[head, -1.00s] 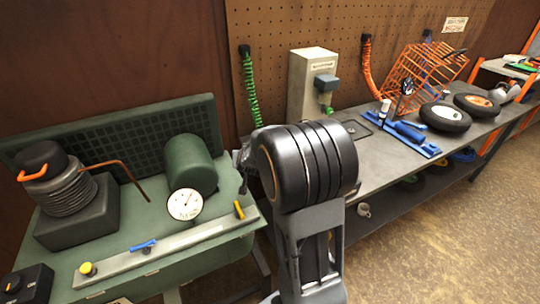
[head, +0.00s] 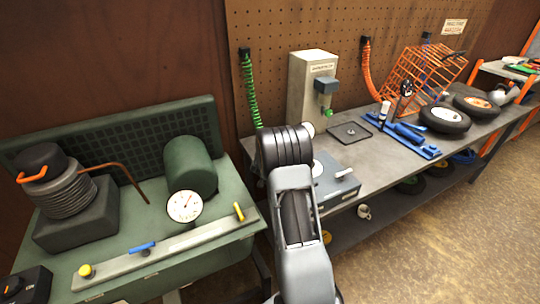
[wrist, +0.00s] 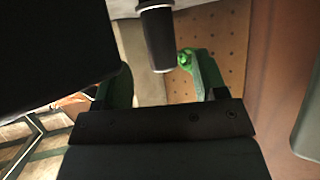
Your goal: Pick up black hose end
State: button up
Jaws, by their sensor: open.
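In the wrist view my gripper (wrist: 154,62) is open, with a green finger on each side. A black cylinder with a pale band (wrist: 158,40) shows between and beyond the fingers; it looks like the black hose end, but its far part is cut off by the top edge. I cannot tell if the fingers touch it. In the head view my arm hides my gripper, and no black hose end can be made out there.
A green bench (head: 120,270) with a gauge (head: 184,206) stands left. The grey workbench (head: 385,150) holds a grey box (head: 335,185), a blue tool tray (head: 405,135), wheels (head: 445,118) and an orange wire basket (head: 425,70). Green (head: 250,90) and orange (head: 370,75) coiled hoses hang behind.

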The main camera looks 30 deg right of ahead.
jog(key=shift+p+x, duration=0.65)
jog(key=shift+x, duration=2.05)
jog(key=shift+w+r, duration=0.1)
jog(key=shift+r, duration=0.05)
jog(key=shift+c, duration=0.2)
jog(key=c, duration=1)
